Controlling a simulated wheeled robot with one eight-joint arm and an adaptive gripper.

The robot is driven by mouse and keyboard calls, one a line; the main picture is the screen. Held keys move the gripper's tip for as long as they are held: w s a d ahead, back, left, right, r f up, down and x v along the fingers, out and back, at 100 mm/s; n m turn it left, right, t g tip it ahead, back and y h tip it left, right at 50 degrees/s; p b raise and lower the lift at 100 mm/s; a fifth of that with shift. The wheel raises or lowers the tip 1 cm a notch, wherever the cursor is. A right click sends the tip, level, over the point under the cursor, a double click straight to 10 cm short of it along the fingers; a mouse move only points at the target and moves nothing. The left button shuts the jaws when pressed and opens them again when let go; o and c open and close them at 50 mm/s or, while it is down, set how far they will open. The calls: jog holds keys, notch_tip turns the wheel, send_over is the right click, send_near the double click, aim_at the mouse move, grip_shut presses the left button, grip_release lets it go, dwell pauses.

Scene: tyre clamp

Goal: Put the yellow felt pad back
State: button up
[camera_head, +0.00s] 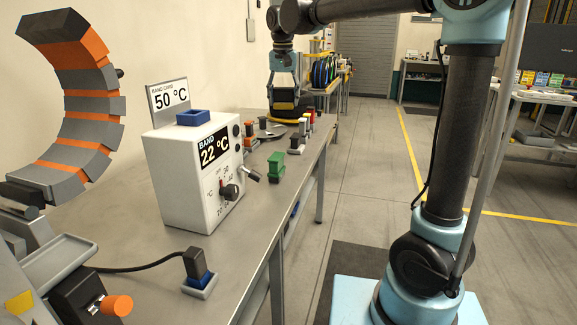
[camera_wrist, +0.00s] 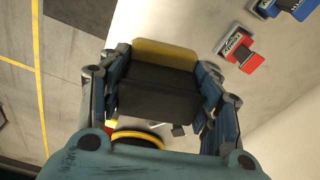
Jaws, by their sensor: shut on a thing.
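The yellow felt pad (camera_wrist: 165,54) is a black block with a yellow face along one side in the wrist view. My gripper (camera_wrist: 160,88) is shut on it, with a blue finger on each side. In the head view my gripper (camera_head: 285,92) hangs over the far part of the bench, with the dark pad and its yellow strip (camera_head: 284,105) at its tips. A round black thing with a yellow rim (camera_head: 288,115) is just below; it also shows in the wrist view (camera_wrist: 140,138), partly hidden. I cannot tell whether the pad touches it.
A white control box (camera_head: 180,185) reading 22 °C stands on the bench (camera_head: 240,245). A green block (camera_head: 277,168) and several small blocks line the bench edge. A red block (camera_wrist: 238,50) and a blue block (camera_wrist: 290,8) show in the wrist view. An orange-and-grey segmented arc (camera_head: 82,105) stands left.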

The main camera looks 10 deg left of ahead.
jog(key=f+m, duration=0.1)
jog(key=f, duration=0.4)
jog(key=s+d+f, duration=0.1)
jog(key=f, duration=0.4)
jog(key=f+m, duration=0.1)
jog(key=f, duration=0.3)
jog(key=shift+s+d+f+m, duration=0.25)
jog(key=shift+s+f+m, duration=0.05)
jog(key=shift+f, duration=2.8)
jog(key=shift+f, duration=0.1)
jog(key=o, duration=1)
notch_tip(320, 180, up, 12)
jog(key=s, duration=0.1)
jog(key=shift+s, duration=0.2)
